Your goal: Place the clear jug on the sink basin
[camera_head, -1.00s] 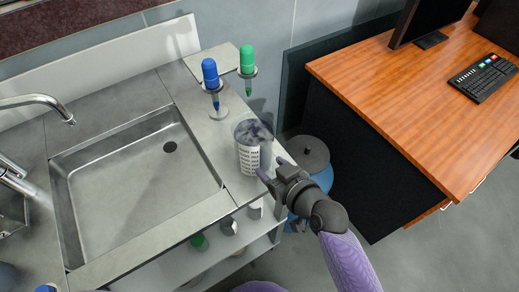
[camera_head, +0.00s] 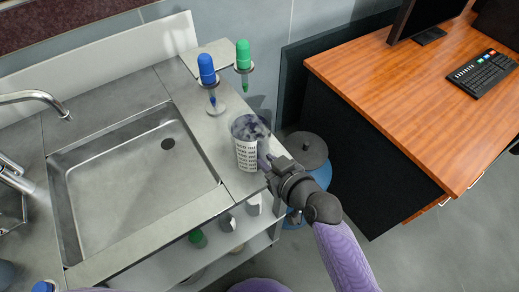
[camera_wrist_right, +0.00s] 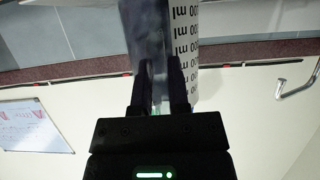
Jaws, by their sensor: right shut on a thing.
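The clear jug (camera_head: 246,152), a see-through beaker with printed volume marks, stands upright on the steel counter right of the sink. My right gripper (camera_head: 266,162) is shut on the jug's right side. In the right wrist view the jug (camera_wrist_right: 185,35) is between the fingers (camera_wrist_right: 165,90), its printed marks seen close up. The sink basin (camera_head: 140,185) is a wide, empty steel basin left of the jug, with a dark drain near its far right corner.
Blue (camera_head: 207,70) and green (camera_head: 243,55) capped droppers stand in holders behind the jug. A faucet (camera_head: 40,98) reaches over the basin from the left.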

